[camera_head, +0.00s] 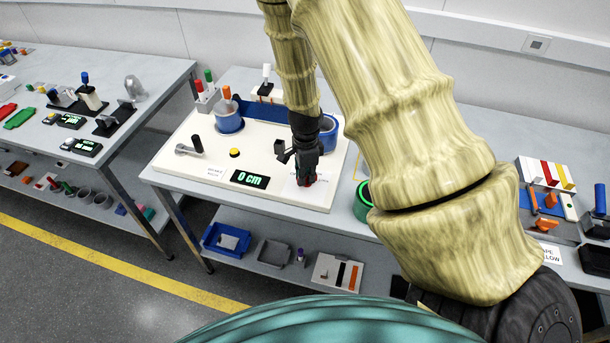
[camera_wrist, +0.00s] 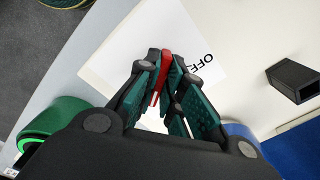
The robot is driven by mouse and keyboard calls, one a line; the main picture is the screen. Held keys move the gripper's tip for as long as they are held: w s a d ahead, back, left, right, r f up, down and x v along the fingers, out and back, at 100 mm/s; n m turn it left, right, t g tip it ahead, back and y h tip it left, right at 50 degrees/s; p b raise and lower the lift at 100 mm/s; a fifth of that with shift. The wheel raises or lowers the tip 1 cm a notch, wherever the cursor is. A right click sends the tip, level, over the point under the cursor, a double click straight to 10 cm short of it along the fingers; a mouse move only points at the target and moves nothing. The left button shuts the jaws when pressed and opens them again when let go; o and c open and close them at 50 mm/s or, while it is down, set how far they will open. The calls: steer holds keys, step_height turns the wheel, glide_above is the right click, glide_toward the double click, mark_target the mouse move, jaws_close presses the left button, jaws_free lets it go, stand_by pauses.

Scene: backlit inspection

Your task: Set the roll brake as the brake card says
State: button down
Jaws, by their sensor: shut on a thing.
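My gripper (camera_head: 304,180) is over the front right of a cream board (camera_head: 190,150). In the wrist view, its green-padded fingers (camera_wrist: 164,85) are closed around a narrow red piece (camera_wrist: 166,58), which looks like a lever or handle. The red piece stands over a white plate (camera_wrist: 110,62) with the word OFF beside it. The fingers hide the lower part of the red piece. A small white card (camera_head: 215,173) lies at the board's front left, its text too small to read. A display (camera_head: 249,180) reads 0 cm.
Two blue rolls stand on the board, one at left (camera_head: 229,122) and one (camera_head: 329,132) behind my gripper.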

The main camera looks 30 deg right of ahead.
steer(key=n, duration=0.3)
steer(key=shift+s+f, duration=0.1)
steer(key=shift+s+n+b, duration=0.1)
steer(key=shift+n+b, duration=0.25)
steer(key=shift+n, duration=1.65)
steer(key=c, duration=1.5)
jaws_free()
steer(key=shift+c, duration=0.2)
steer(key=shift+r, duration=0.7)
step_height(320, 180, up, 11)
steer(key=shift+f, duration=0.15)
